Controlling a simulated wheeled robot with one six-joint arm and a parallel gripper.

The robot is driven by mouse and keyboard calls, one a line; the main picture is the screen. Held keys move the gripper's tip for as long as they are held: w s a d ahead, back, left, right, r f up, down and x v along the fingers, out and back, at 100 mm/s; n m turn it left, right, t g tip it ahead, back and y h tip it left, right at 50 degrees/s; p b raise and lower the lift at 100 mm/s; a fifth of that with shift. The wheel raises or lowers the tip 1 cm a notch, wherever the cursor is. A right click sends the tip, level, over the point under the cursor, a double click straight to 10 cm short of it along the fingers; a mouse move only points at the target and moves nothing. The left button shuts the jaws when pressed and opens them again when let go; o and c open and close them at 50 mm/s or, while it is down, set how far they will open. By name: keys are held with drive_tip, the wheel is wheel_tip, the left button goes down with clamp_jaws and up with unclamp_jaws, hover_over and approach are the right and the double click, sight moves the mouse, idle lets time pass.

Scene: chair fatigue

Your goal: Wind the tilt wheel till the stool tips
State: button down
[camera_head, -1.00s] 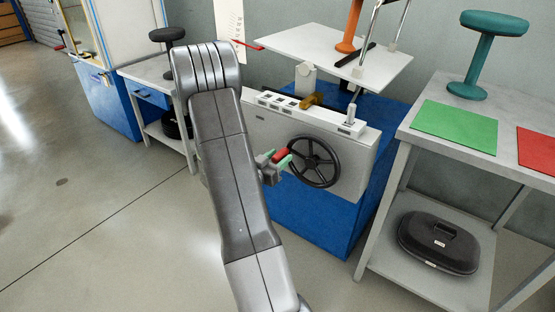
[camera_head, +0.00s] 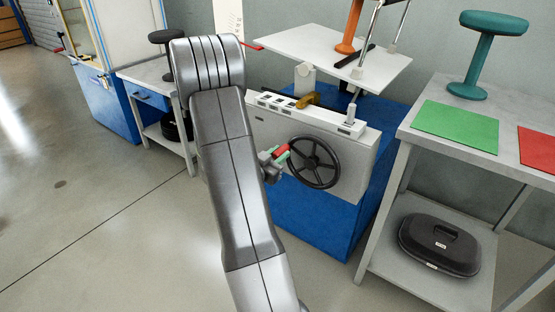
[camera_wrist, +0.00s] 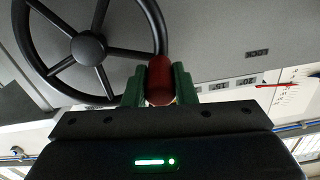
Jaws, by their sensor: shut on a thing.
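The black spoked tilt wheel (camera_head: 314,162) is on the front of a grey machine housing (camera_head: 355,160). Its red handle (camera_head: 281,151) is at the wheel's left rim. My gripper (camera_head: 277,154) is shut on this handle. In the wrist view the green fingers of my gripper (camera_wrist: 158,86) stand on both sides of the red handle (camera_wrist: 159,70), with the wheel (camera_wrist: 88,48) to the left. The orange stool (camera_head: 350,28) stands upright on the white platform (camera_head: 300,42) above the housing; its top is cut off by the frame.
A teal stool (camera_head: 484,55) and green (camera_head: 455,126) and red (camera_head: 537,150) mats lie on the right bench, with a black case (camera_head: 440,243) on its lower shelf. A black stool (camera_head: 166,38) stands on the left bench. The floor at left is clear.

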drive_tip(key=c, duration=1.2)
unclamp_jaws()
drive_tip(key=p+v, duration=0.2)
drive_tip(key=v, duration=1.2)
drive_tip(key=b+x, duration=0.2)
drive_tip(key=x, duration=1.2)
